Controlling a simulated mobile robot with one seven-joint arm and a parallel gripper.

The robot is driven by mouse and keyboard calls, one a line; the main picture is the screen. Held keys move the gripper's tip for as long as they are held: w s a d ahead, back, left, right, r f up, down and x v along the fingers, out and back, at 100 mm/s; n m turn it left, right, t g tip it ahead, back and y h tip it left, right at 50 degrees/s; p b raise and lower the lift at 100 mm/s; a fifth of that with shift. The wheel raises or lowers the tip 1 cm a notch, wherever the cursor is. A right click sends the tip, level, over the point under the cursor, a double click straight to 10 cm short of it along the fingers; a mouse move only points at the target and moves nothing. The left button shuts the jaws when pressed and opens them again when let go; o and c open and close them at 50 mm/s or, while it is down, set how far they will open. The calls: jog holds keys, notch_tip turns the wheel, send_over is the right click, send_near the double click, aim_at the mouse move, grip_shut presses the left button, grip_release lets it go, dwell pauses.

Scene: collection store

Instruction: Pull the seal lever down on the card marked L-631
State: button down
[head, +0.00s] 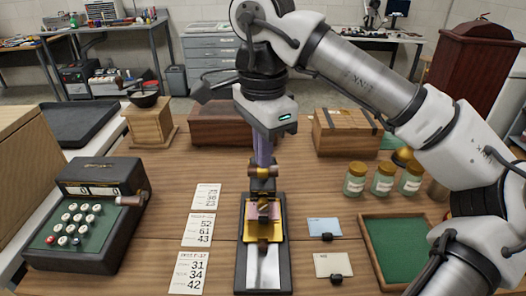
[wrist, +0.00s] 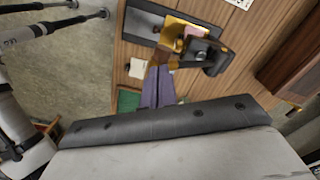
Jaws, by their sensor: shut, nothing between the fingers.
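The seal press (head: 263,238) stands at the table's middle on a dark base, with a yellow plate and a bare metal strip in front. A pink card (head: 254,211) lies on the yellow plate under the press; its marking is not readable. The brass-coloured lever part (head: 263,172) is at the top of the press. My gripper (head: 263,163) points down with purple fingers shut, right at this top part; I cannot tell if they touch. In the wrist view the fingers (wrist: 158,78) end by the press's brass and dark parts (wrist: 195,52).
A cash register (head: 88,215) and number sheets (head: 197,230) lie left. A blue card (head: 323,227) and a cream card (head: 334,264), each with a dark knob, lie right, beside a green-lined tray (head: 368,262). Several jars (head: 382,180) and wooden boxes (head: 342,134) stand behind.

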jog(key=shift+w+r+p, duration=0.35)
jog(key=shift+r+p, duration=0.05)
jog(key=shift+r, duration=0.15)
jog(key=shift+w+r+p, duration=0.3)
jog(key=shift+r+p, duration=0.1)
jog(key=shift+r, duration=0.15)
notch_tip(320, 180, up, 5)
jog(key=p, duration=0.4)
